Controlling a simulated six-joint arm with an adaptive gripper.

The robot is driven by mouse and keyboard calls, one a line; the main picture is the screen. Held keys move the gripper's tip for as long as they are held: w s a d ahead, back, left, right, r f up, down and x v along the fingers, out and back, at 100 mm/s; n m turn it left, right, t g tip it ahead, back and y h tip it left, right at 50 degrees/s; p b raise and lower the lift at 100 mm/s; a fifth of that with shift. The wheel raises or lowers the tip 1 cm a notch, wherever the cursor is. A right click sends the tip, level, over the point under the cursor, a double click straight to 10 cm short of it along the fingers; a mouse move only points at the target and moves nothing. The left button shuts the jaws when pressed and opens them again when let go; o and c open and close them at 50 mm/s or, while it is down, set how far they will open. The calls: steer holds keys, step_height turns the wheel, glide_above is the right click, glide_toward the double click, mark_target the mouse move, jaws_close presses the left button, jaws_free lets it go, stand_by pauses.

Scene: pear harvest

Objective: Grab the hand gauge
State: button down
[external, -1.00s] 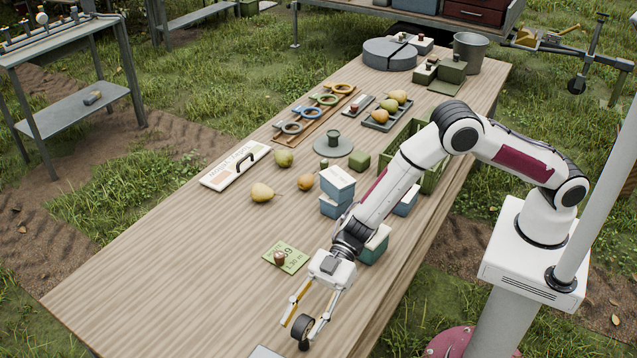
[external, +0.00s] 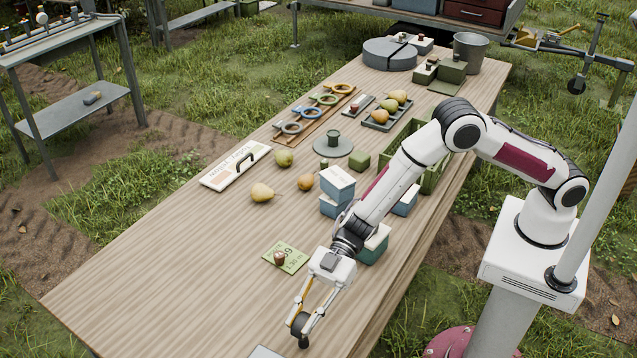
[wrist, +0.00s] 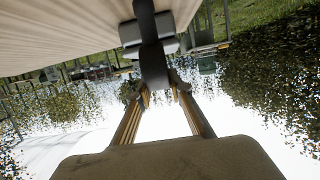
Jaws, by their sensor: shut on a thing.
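The hand gauge (external: 300,326) is a small dark piece with a rounded head, at the near end of the wooden table in the external view. My gripper (external: 301,318) points down at it with its two fingers shut on its sides. In the wrist view the dark gauge (wrist: 153,62) sits between the fingertips of my gripper (wrist: 160,92). The fingers hide part of it. I cannot tell whether its lower end touches the table.
A green card (external: 292,258) with a small brown-topped piece lies up the table. Blue boxes (external: 337,184) and a green crate (external: 432,176) stand beside my arm. Loose pears (external: 262,192) and a white sign board (external: 236,165) lie farther back. The table's left front is clear.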

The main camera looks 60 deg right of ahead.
steer(key=shift+r, duration=4.55)
